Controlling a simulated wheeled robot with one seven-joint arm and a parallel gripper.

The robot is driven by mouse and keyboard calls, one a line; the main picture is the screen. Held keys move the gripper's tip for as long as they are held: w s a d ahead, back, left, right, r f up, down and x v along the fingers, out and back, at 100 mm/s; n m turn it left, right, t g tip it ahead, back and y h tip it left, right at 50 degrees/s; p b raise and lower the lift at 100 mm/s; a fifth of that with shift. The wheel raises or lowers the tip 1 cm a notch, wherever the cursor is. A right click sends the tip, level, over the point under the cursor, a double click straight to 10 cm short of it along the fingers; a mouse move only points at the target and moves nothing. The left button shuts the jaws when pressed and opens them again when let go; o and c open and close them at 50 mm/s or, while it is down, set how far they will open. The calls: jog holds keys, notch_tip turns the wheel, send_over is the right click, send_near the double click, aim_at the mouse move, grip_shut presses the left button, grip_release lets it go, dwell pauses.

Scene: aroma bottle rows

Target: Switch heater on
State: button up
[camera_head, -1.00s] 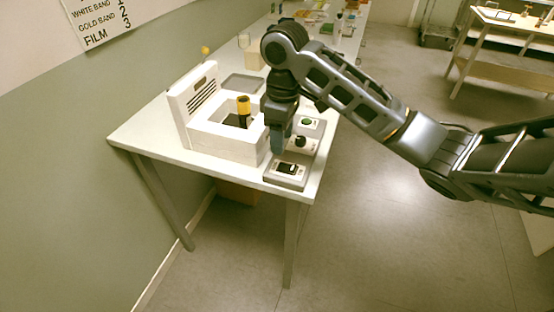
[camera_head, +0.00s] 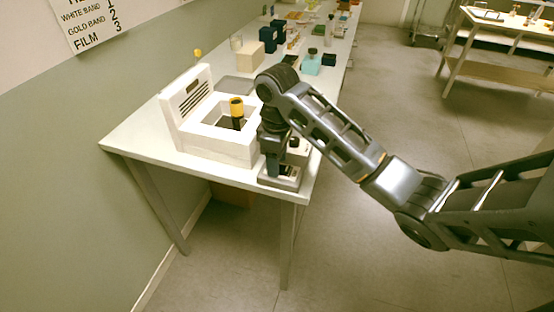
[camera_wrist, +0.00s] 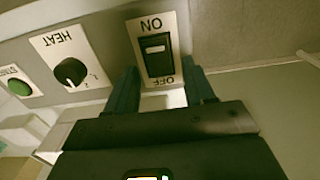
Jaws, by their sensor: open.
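The heater is the white box-shaped unit (camera_head: 225,150) at the near end of the table, with a yellow-topped dark bottle (camera_head: 236,107) standing in its well. Its grey control panel holds a black rocker switch (camera_wrist: 157,55) on a white plate marked ON and OFF, upside down in the wrist view. Beside it are the HEAT knob (camera_wrist: 70,72) and a green button (camera_wrist: 19,88). My gripper (camera_wrist: 163,80) is open, its two fingers either side of the lower, OFF end of the switch plate. In the head view my gripper (camera_head: 273,172) covers part of the switch box (camera_head: 291,182).
A grey tray (camera_head: 237,86) lies behind the heater. The table's front and right edges are close to the switch box.

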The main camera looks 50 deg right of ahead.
grip_shut()
jog(key=shift+s+f+t+y+b, duration=0.1)
jog(key=shift+s+t+y+b, duration=0.2)
jog(key=shift+t+b, duration=0.4)
jog(key=shift+s+d+r+t+y, duration=0.1)
jog(key=shift+t+y, duration=0.05)
jog(key=shift+t, duration=0.3)
jog(key=shift+s+r+t+y, duration=0.1)
jog(key=shift+t+y, duration=0.05)
jog(key=shift+t, duration=0.3)
grip_release()
